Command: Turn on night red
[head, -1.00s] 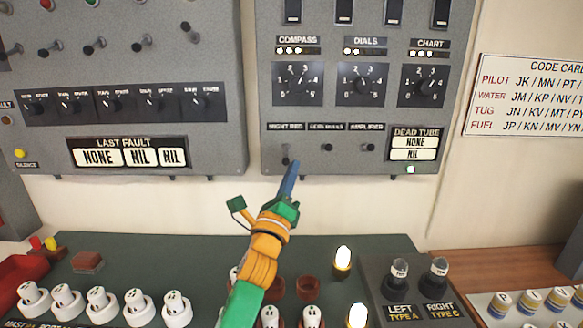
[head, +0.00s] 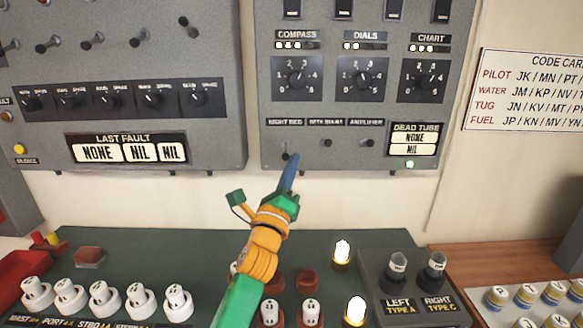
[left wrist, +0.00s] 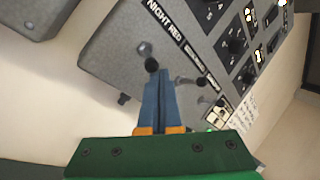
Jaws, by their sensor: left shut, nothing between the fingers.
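The night red switch (head: 285,156) is a small toggle with a dark knob under the NIGHT RED label (head: 285,122), at the lower left of the right-hand grey panel. In the head view its knob shows below its mount. My left gripper (head: 293,160) is shut and empty, with its blue fingertips just right of the knob. In the left wrist view the fingertips (left wrist: 160,75) lie just below the dark knob (left wrist: 152,65); I cannot tell whether they touch it. The NIGHT RED label (left wrist: 165,20) is readable there. My right gripper is not in view.
Two similar toggles (head: 328,143) stand to the right, by the DEAD TUBE display (head: 414,143) and a lit green lamp (head: 410,164). Rotary dials (head: 362,80) sit above. Below is a dark console (head: 215,245) with white knobs and lit lamps.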

